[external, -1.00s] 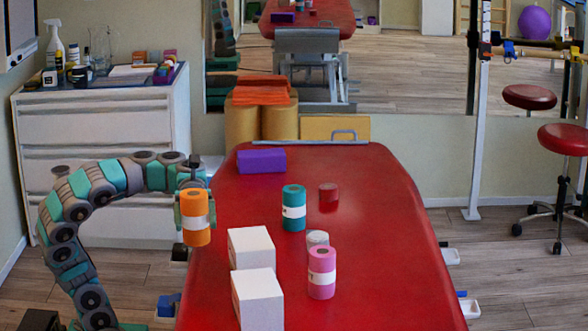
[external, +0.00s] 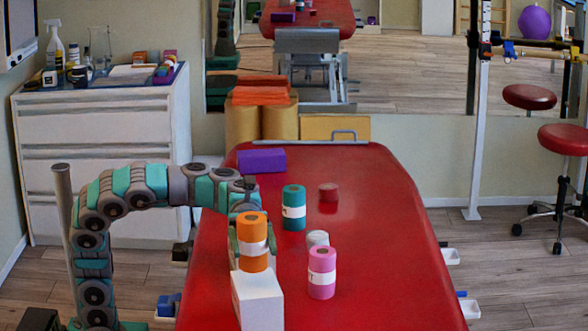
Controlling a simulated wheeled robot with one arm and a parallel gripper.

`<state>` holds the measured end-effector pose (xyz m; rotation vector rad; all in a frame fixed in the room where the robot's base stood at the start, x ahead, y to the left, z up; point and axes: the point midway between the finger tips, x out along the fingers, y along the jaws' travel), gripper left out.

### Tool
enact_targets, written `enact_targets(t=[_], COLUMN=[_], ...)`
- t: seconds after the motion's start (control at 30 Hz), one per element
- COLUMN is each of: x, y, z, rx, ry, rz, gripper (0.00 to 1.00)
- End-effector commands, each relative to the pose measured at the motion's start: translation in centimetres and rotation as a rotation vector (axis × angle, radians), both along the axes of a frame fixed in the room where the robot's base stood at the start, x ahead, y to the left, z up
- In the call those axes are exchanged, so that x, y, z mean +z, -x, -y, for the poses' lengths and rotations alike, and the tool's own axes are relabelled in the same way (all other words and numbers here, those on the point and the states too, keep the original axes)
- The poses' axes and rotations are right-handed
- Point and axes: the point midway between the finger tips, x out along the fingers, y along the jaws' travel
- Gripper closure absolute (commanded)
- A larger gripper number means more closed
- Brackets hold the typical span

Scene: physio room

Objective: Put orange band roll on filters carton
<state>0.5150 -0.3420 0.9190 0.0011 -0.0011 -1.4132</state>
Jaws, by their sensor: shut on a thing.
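The orange band roll (external: 252,257) is upright in my gripper (external: 253,246), with a white label around its middle. My gripper is shut on it, with a finger at each side. A white carton (external: 258,302) stands on the red table, directly below the roll in the picture. I cannot tell whether the roll touches its top or is above it. A second white carton behind it is hidden by the roll and gripper. No readable print shows which carton is the filters carton.
On the red table (external: 375,250) stand a pink roll (external: 322,285), a white-topped roll (external: 318,238), a teal roll (external: 293,222), a small red roll (external: 328,192) and a purple block (external: 261,161). The table's right side is clear.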

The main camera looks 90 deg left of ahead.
Motion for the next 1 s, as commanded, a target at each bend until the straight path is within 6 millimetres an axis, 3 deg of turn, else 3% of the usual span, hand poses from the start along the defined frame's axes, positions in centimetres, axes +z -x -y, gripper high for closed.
enact_targets(t=[0.1, 0.4, 0.87, 0.9, 1.0], x=[0.0, -3.3, -3.9, -3.9, -3.8], y=[-0.7, -0.5, -0.5, -0.5, -0.5], z=[0.5, 0.3, 0.3, 0.3, 0.3], rx=[-0.001, 0.001, 0.001, 0.001, 0.001], ry=[0.001, 0.002, 0.001, 0.0, 0.0], rz=[0.0, 0.0, 0.001, 0.001, 0.001], gripper=[1.0, 1.0, 1.0, 0.24, 0.13])
